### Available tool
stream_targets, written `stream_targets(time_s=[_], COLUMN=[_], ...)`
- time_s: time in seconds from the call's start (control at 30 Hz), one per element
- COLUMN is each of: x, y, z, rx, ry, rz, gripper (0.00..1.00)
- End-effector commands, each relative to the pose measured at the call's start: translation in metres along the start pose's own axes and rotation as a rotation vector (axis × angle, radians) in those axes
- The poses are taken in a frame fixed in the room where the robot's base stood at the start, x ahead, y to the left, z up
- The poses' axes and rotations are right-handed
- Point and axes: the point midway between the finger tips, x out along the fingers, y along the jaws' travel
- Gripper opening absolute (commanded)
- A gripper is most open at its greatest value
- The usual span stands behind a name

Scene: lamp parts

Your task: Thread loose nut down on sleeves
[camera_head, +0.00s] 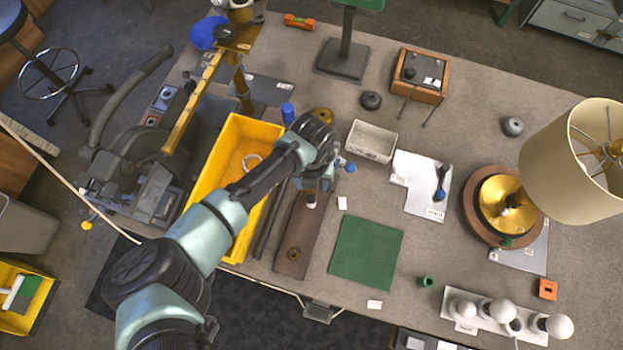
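My gripper (314,187) points down over the brown board (306,228), near its middle. A small pale cylindrical piece (311,201) shows at the fingertips; I cannot tell whether it is held or stands on the board. A dark brass-coloured ring (293,254), possibly a nut or sleeve, sits on the near end of the board, clear of my gripper. The hand and wrist hide the far end of the board, and the finger gap is too small to read.
A yellow bin (207,190) holding a pale ring stands left of the board. A green mat (366,252) lies to the right, with a grey tray (372,141) behind. A lamp with a cream shade (565,165) stands at far right. White bulbs (500,309) line the near right edge.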

Motion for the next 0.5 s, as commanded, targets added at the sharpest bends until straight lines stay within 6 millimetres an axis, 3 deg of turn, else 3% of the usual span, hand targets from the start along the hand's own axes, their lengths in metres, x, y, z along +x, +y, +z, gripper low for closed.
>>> stream_targets(time_s=[0.27,0.5], x=[-0.0011,-0.0021], y=[0.0003,0.0000], z=[0.0000,-0.0004], rx=[-0.172,-0.474], ry=[0.002,0.003], rz=[-0.001,-0.002], gripper=[0.55,0.55])
